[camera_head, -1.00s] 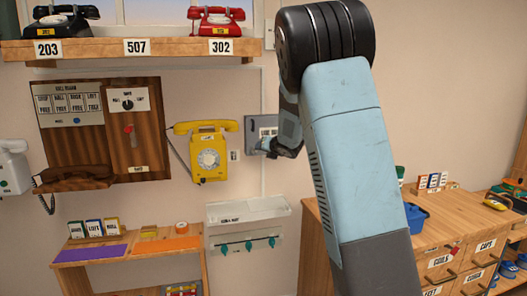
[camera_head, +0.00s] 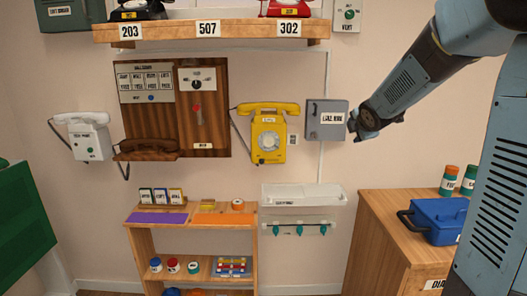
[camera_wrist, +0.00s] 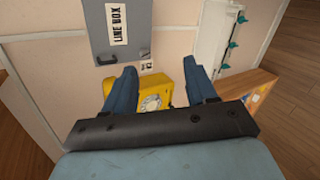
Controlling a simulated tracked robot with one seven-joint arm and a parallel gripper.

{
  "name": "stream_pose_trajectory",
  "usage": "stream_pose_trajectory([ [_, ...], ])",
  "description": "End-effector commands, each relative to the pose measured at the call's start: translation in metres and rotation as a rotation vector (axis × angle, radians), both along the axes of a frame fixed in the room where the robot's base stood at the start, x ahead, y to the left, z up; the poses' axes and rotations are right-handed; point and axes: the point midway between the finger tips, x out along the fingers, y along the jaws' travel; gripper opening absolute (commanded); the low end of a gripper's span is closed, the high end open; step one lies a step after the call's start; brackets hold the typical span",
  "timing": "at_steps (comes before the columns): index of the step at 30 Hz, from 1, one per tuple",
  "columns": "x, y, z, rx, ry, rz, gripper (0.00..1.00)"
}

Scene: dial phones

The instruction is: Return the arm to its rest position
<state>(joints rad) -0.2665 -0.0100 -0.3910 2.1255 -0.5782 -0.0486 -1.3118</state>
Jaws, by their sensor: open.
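My arm (camera_head: 400,92) reaches in from the right side of the head view. My gripper (camera_head: 358,126) is at its end, small and dark, just to the right of the grey line box (camera_head: 326,120) on the wall. I cannot tell the exact gap between them. In the wrist view my gripper (camera_wrist: 161,66) has its two blue fingers spread wide, with nothing held between them. The line box (camera_wrist: 122,30) shows upper left there, its door closed. The yellow dial phone (camera_wrist: 152,98) shows beyond and between the fingers; its handset is on the cradle.
A shelf (camera_head: 160,33) with phones runs above. A wooden wall phone (camera_head: 203,115) and a white wall phone (camera_head: 89,138) hang left. A small bookcase (camera_head: 137,235) stands below. At right, a wooden cabinet (camera_head: 375,230) bears a blue box (camera_head: 438,215).

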Motion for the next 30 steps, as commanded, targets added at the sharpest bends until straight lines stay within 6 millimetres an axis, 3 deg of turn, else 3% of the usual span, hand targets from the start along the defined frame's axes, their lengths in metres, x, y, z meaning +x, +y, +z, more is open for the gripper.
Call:
stream_pose_trajectory([
  [7, -0.089, -0.003, 0.013, 0.399, 0.074, -0.296, 0.57],
  [14, -0.175, 0.009, 0.011, 0.733, 0.151, -0.569, 0.57],
  [24, -0.306, 0.044, -0.008, 1.140, 0.266, -0.987, 0.57],
  [30, -0.362, 0.064, -0.023, 1.281, 0.312, -1.186, 0.57],
])
